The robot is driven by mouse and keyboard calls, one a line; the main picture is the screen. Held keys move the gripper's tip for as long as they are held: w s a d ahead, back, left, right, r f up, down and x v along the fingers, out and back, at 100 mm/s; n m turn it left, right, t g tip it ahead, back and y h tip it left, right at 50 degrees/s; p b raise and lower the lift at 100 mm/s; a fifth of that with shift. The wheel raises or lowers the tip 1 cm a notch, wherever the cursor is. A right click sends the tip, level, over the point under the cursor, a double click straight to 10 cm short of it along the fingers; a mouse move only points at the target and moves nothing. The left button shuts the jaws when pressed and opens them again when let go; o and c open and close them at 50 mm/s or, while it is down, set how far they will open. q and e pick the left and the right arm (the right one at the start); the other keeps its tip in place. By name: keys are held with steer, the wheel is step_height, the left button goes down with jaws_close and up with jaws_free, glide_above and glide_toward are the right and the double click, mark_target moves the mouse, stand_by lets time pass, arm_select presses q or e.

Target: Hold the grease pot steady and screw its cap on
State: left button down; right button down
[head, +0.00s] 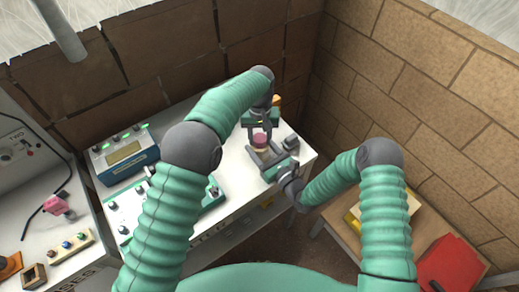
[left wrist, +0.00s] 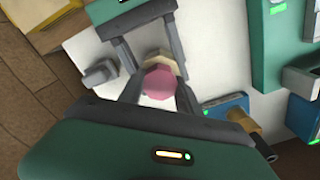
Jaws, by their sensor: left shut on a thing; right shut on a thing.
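The pink cap (head: 260,139) is between the fingers of my left gripper (head: 260,134), which is shut on it from above. The cream grease pot (head: 261,150) is directly below the cap, upright over the white worktop. My right gripper (head: 265,157) is shut on the pot from the front right. In the left wrist view the faceted cap (left wrist: 158,83) covers most of the pot (left wrist: 167,62), whose cream edge shows between the right gripper's grey fingers. Cap and pot look in line and very close. I cannot tell whether the thread is engaged.
A teal instrument with a screen (head: 125,158) and a control panel (head: 211,190) stand left on the worktop (head: 232,202). Brick walls close off the back and right. A wooden table with a red box (head: 450,265) is at lower right. A pink object (head: 57,205) lies far left.

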arm_select(q)
steer(key=m, duration=0.7)
steer(key=shift+w+r, duration=0.1)
steer(key=shift+w, duration=0.1)
arm_select(e)
steer(key=shift+s+a, duration=0.1)
steer(key=shift+s, duration=0.05)
arm_select(q)
steer(key=m, duration=0.8)
steer(key=c, duration=1.1)
jaws_free()
steer(key=shift+c, duration=0.2)
steer(key=o, duration=0.3)
steer(key=shift+s, duration=0.1)
step_height(320, 180, up, 4)
steer(key=shift+s+r, duration=0.1)
steer(key=shift+r, duration=0.1)
